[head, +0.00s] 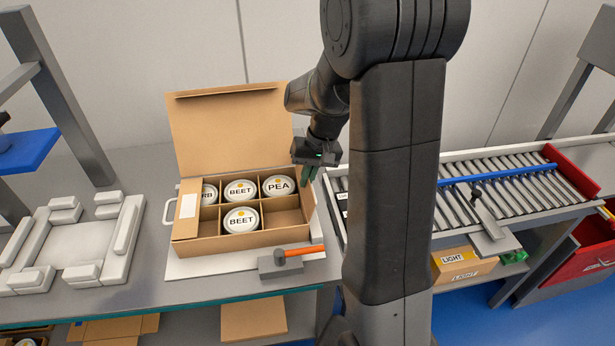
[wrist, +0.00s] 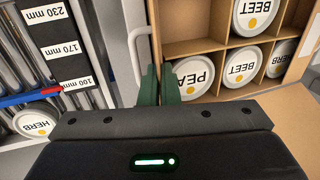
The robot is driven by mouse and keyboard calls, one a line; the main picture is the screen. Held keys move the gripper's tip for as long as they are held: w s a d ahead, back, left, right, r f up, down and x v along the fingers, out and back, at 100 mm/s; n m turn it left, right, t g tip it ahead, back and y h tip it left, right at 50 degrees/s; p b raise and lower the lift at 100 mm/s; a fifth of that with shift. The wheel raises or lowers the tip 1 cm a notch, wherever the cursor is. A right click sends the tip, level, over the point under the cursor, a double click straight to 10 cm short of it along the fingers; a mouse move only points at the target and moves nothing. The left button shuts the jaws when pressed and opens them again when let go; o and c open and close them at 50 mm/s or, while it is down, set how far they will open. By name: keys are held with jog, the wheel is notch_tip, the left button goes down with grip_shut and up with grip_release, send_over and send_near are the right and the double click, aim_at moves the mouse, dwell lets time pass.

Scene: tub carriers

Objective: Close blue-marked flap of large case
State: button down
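The large case (head: 235,239) is a brown cardboard box with compartments, and its back lid (head: 229,125) stands up. Its left flap (head: 186,224) lies folded inward and carries a white label. Its right flap (head: 308,196) stands up along the right side. No blue mark shows clearly on either flap. My gripper (head: 308,174) points down at the top of the right flap. In the wrist view its green fingers (wrist: 160,84) are close together at the case wall (wrist: 156,32), with a very narrow gap. I cannot tell whether they clamp the cardboard there.
Several white tubs (head: 240,190) sit in the compartments; the front right one is empty. An orange-handled tool (head: 300,251) lies on a grey block before the case. A white tray (head: 84,246) stands left, a roller conveyor (head: 480,190) right. The wrist view shows a white handle (wrist: 135,42).

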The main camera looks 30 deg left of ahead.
aim_at(302, 193)
jog(key=shift+s+a+r+t+h+p, duration=0.1)
jog(key=shift+s+a+t+h+p, duration=0.2)
jog(key=shift+t+h, duration=0.3)
jog(key=shift+s+a+r+t+h+p, duration=0.15)
jog(key=shift+s+a+t+h, duration=0.15)
jog(key=shift+t+h, duration=0.25)
jog(key=t+h, duration=0.1)
jog(key=s+a+f+t+h+b, duration=0.1)
jog(key=h, duration=0.1)
jog(key=shift+a, duration=0.2)
jog(key=t+h+b, duration=0.1)
jog(key=s+a+f+t+h+b, duration=0.1)
jog(key=t+h, duration=0.1)
jog(key=shift+a+b, duration=0.2)
jog(key=shift+b, duration=0.2)
jog(key=shift+s+a+f+t+h+b, duration=0.25)
jog(key=shift+t+h+b, duration=0.35)
jog(key=shift+h, duration=0.15)
jog(key=shift+s+a+f+t+h+b, duration=0.1)
jog(key=shift+f+t+h+b, duration=0.15)
jog(key=shift+t+h+b, duration=0.35)
jog(key=shift+h, duration=0.3)
jog(key=c, duration=1.6)
grip_release()
jog(key=shift+c, duration=0.2)
